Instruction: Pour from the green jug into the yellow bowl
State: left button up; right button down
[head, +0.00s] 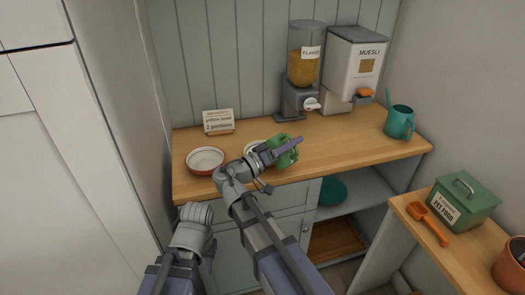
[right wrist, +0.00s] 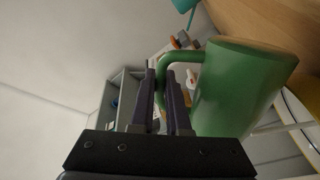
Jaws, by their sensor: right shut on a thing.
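The green jug (head: 288,158) is held at the front of the wooden worktop, and it fills the right of the right wrist view (right wrist: 240,90). My right gripper (head: 290,145) is shut on its handle (right wrist: 170,65). Whether the jug is tilted, and what is in it, I cannot tell. A pale bowl (head: 254,146), seemingly the yellow one, sits just left of the jug, mostly hidden by my right wrist; a yellowish rim shows in the right wrist view (right wrist: 297,108). My left gripper (head: 210,256) hangs low before the cabinet, empty as far as I see, its jaws unclear.
A red-brown bowl with white inside (head: 205,160) stands left. A card (head: 219,121) reads "yellow bowl 2 portions". The flakes dispenser (head: 304,70) and muesli dispenser (head: 354,70) stand at the back. A teal jug (head: 399,121) stands right. The worktop between is clear.

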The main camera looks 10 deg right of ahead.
jog(key=shift+w+r+n, duration=0.1)
jog(key=shift+n, duration=0.3)
dwell(0.5)
jog(key=shift+s+d+f+m, duration=0.1)
jog(key=shift+s+f+m, duration=0.15)
jog(key=shift+m, duration=0.45)
jog(key=s+f+m+b, duration=0.1)
jog(key=s+d+f+m+b, duration=0.1)
jog(key=f+m, duration=0.1)
jog(key=shift+s+f+g+b, duration=0.1)
jog(key=shift+f+g+b, duration=0.1)
jog(key=shift+g+b, duration=0.2)
jog(key=shift+r+p, duration=0.25)
jog(key=shift+p, duration=0.1)
jog(key=shift+s+d+f+m+g+y+b, duration=0.1)
jog(key=shift+s+d+f+m+y+b, duration=0.15)
jog(key=shift+s+f+m+b, duration=0.45)
jog(key=shift+s+d+f+m+g+y+b, duration=0.15)
jog(key=shift+s+d+f+m, duration=0.2)
jog(key=shift+f+m, duration=0.8)
jog(key=shift+s+d+f+m+g+y+b, duration=0.1)
jog(key=shift+s+d+f+m+y+b, duration=0.3)
jog(key=shift+m, duration=0.95)
jog(key=shift+s+a, duration=0.1)
jog(key=shift+a, duration=0.05)
